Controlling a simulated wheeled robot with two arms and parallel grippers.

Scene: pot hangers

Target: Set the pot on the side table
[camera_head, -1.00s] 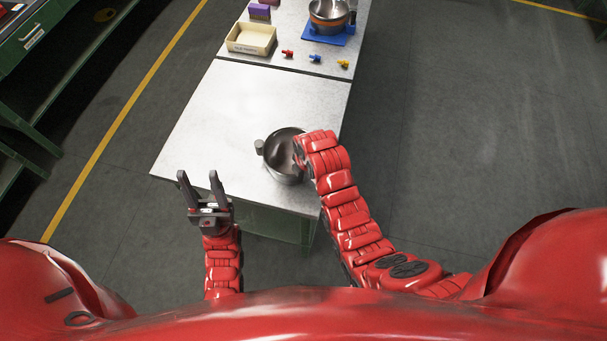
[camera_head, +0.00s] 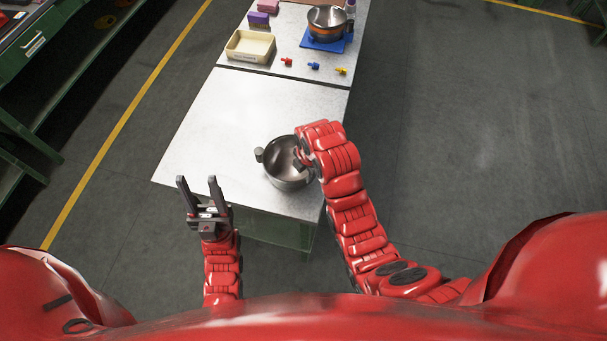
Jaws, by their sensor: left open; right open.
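A steel pot (camera_head: 284,166) sits upright on the bare near table (camera_head: 225,110), close to its front right part. One of its side handles (camera_head: 259,155) points left. My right gripper (camera_head: 300,161) is at the pot's right side; its fingers are mostly hidden behind my red wrist, and I cannot tell whether they touch the pot. It is open. My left gripper (camera_head: 200,190) is open and empty, in front of the table's front left edge.
The near table's left and back are clear. Green shelving (camera_head: 40,70) stands at the left.

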